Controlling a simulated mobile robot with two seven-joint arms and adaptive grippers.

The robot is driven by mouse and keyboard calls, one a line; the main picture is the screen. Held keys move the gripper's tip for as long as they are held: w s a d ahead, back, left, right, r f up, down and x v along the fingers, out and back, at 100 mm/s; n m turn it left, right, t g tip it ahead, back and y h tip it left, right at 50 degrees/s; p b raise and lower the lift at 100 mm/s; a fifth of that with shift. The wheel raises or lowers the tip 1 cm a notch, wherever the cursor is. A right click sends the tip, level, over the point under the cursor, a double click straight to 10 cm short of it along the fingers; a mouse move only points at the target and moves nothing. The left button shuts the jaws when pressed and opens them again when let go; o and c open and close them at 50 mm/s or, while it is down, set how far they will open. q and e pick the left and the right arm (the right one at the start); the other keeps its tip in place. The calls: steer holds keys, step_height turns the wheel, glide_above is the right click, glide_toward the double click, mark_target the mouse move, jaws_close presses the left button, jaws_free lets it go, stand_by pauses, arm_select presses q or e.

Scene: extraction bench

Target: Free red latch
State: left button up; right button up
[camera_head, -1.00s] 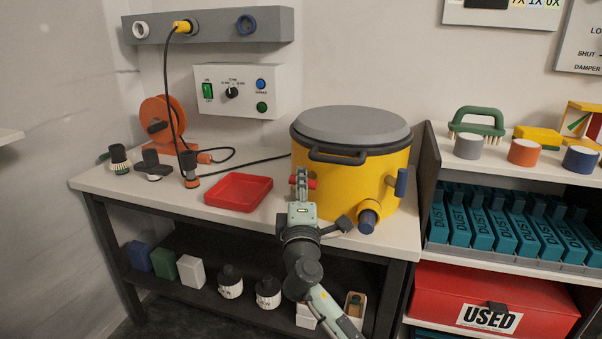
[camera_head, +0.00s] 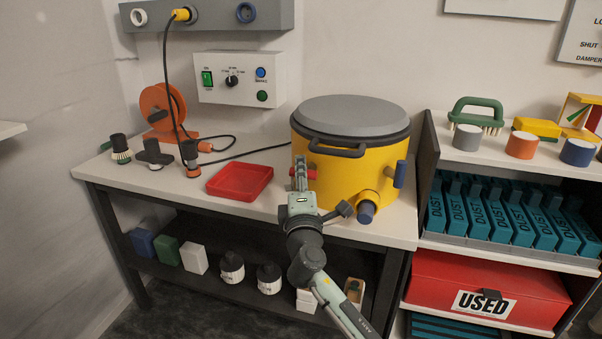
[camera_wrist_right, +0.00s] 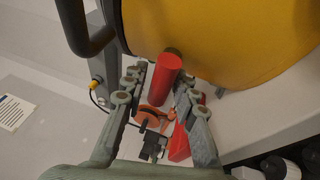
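The yellow drum (camera_head: 340,180) with a grey lid (camera_head: 350,112) stands on the bench. Its red latch (camera_head: 311,174) is a short red cylinder on the drum's left front side, partly covered by my right gripper (camera_head: 299,165). In the right wrist view the red latch (camera_wrist_right: 164,78) lies between the tips of my right gripper (camera_wrist_right: 163,88). The fingers are apart, with gaps visible beside the latch; I cannot tell whether either finger touches it. A blue latch (camera_head: 400,174) is on the drum's right side. My left gripper is not in view.
A dark handle (camera_head: 338,151) juts from the drum just above the right gripper. A blue-ended spout (camera_head: 366,212) is low at its front. A red tray (camera_head: 240,182) and an orange cable reel (camera_head: 160,106) are to the left. A shelf unit (camera_head: 428,165) stands close on the right.

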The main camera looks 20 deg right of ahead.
steer(key=shift+o, duration=0.6)
steer(key=shift+s+a+f, duration=0.1)
steer(key=shift+s, duration=0.15)
steer(key=v, duration=1.1)
steer(key=shift+s, duration=0.3)
